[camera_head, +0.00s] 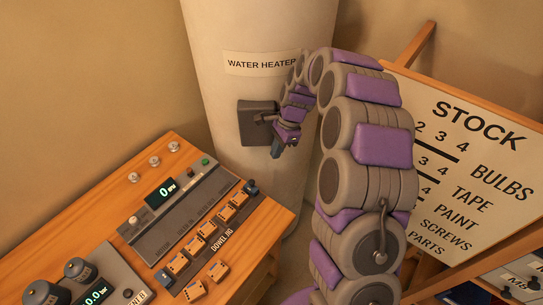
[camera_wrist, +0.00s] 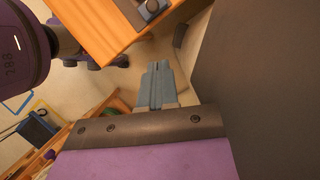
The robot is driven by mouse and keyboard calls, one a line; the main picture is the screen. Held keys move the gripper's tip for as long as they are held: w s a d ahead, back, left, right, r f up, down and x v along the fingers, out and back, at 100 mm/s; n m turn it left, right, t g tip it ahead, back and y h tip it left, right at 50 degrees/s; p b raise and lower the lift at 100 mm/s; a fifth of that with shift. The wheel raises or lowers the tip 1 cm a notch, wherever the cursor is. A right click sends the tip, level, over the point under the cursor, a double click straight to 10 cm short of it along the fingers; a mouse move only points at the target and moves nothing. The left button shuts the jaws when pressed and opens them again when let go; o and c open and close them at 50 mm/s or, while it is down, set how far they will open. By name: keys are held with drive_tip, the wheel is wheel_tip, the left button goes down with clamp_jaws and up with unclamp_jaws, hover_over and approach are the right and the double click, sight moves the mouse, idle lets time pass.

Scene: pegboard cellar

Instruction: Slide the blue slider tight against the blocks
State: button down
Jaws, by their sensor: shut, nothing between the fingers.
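A row of orange blocks (camera_head: 209,229) lies along a grey track on the wooden bench. A dark blue piece (camera_head: 250,187) stands at the row's upper right end, close to the last block; I cannot tell if they touch. Another small blue piece (camera_head: 163,276) sits at the lower left end. Which of them is the blue slider is not clear. My gripper (camera_head: 278,147) is off the bench to the right of the upper blue piece, in front of the water heater, and touches no block. In the wrist view its blue-grey fingers (camera_wrist: 158,70) are together and empty.
The water heater (camera_head: 222,25) with a dark box (camera_head: 251,122) stands behind my gripper. Two more orange blocks (camera_head: 218,270) lie below the row. A panel with a display (camera_head: 161,193) is beside the track. A stock sign (camera_head: 470,150) stands at right.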

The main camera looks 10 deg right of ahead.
drive_tip(key=b, duration=0.2)
approach(251, 187)
drive_tip(key=w+d+f, duration=0.2)
drive_tip(key=d+f, duration=0.2)
drive_tip(key=d, duration=0.1)
drive_tip(key=a, duration=0.2)
drive_tip(key=s+a+b, duration=0.1)
drive_tip(key=a, duration=0.1)
drive_tip(key=shift+s+a+f, duration=0.2)
drive_tip(key=shift+a, duration=0.1)
drive_tip(key=shift+d, duration=0.1)
